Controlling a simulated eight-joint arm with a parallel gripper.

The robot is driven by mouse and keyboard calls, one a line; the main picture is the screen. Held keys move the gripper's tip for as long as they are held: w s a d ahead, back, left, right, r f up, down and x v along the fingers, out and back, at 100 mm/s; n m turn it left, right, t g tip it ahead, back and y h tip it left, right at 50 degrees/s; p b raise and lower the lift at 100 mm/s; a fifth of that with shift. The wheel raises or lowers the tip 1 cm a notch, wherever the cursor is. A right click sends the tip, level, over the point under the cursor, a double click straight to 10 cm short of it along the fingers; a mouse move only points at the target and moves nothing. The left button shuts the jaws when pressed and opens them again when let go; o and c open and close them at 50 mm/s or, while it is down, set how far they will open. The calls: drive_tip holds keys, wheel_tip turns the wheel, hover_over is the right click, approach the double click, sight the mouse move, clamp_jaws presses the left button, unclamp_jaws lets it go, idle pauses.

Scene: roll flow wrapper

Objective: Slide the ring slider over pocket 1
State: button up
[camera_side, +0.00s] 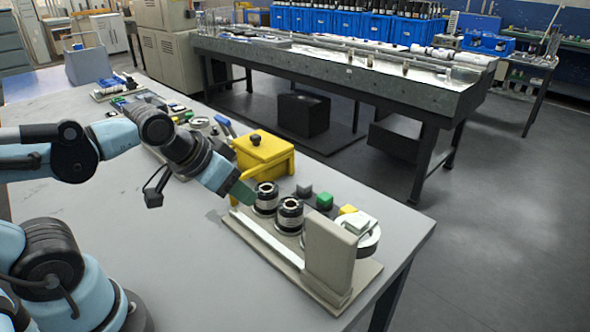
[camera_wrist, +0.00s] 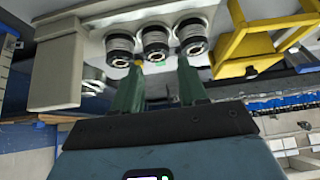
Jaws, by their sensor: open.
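My gripper (camera_side: 238,192) is at the left end of the beige wrapper base (camera_side: 262,238). In the wrist view its two green fingers (camera_wrist: 159,66) are apart with nothing held between them. Dark round pockets with pale bands stand in a row on the base; the side view shows two, a left one (camera_side: 265,199) and a right one (camera_side: 289,216). The wrist view shows three, at left (camera_wrist: 120,49), middle (camera_wrist: 156,43) and right (camera_wrist: 192,38). The fingertips appear near the row. Which pocket is pocket 1, and which part is the ring slider, I cannot tell.
A beige upright block (camera_side: 329,252) and a white round part (camera_side: 366,238) stand at the base's right end. Small dark (camera_side: 304,191), green (camera_side: 324,201) and yellow (camera_side: 347,210) blocks line the far side. A yellow bin (camera_side: 264,155) stands behind. The table front is clear.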

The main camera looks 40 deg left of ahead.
drive_tip(key=shift+o, duration=0.6)
drive_tip(key=m+g, duration=0.7)
drive_tip(key=m, duration=1.1)
approach(331, 225)
drive_tip(key=shift+f, duration=5.4)
clamp_jaws()
